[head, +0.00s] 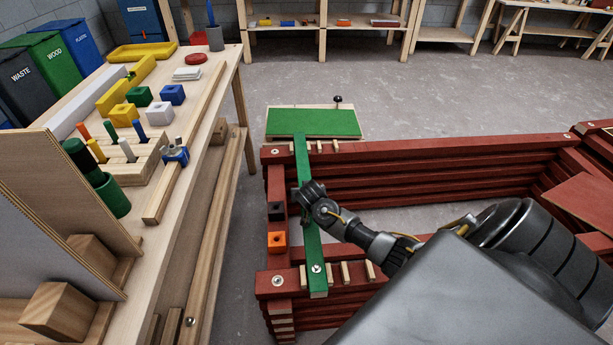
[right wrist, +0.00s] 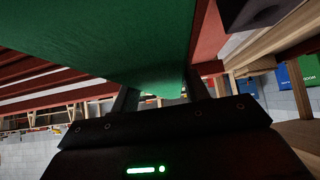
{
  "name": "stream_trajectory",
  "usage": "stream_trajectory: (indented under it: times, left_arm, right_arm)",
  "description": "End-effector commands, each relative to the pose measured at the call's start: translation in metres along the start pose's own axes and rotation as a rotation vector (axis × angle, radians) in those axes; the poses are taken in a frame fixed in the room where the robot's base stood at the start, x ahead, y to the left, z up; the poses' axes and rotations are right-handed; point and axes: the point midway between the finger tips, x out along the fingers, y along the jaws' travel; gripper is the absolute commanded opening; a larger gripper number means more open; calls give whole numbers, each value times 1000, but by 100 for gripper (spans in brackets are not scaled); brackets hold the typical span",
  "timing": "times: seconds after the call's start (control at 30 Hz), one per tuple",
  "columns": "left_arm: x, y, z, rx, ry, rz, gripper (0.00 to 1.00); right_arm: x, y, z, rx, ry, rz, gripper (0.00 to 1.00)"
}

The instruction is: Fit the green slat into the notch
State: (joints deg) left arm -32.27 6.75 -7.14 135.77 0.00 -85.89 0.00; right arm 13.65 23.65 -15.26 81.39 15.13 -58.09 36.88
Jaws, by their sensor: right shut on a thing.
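The green slat (head: 313,250) spans the gap between the far red batten wall (head: 400,150) and the near red batten wall (head: 350,285). Its near end, with a screw head, lies over the near wall between small pale wood pegs (head: 345,272). Its far end is over the far wall beside similar pegs (head: 320,146). I cannot tell whether it is seated in a notch or just above. My right gripper (head: 306,192) is shut on the slat toward its far half. In the right wrist view the slat (right wrist: 110,40) fills the space above the jaws. My left gripper is not in view.
A black block (head: 276,211) and an orange block (head: 277,242) sit on the left red wall. A green-topped board (head: 315,121) with a black knob lies beyond the far wall. A workbench (head: 222,95) with coloured blocks stands at left. Grey floor is open behind.

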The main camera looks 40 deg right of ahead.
Motion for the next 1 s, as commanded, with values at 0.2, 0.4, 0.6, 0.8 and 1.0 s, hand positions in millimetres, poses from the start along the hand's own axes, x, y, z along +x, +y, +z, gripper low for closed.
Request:
stream_trajectory:
  times: [0.2,0.4,0.6,0.8,1.0]
  left_arm:
    - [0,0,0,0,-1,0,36]
    - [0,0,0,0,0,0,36]
    - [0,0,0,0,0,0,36]
    - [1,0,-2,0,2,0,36]
    - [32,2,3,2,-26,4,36]
  right_arm:
    - [0,-1,-2,2,4,-2,0]
    - [0,0,0,1,0,0,67]
    - [0,0,0,1,0,0,67]
    - [-11,-1,-2,-1,2,-2,67]
    - [-51,0,-4,-2,2,-2,67]
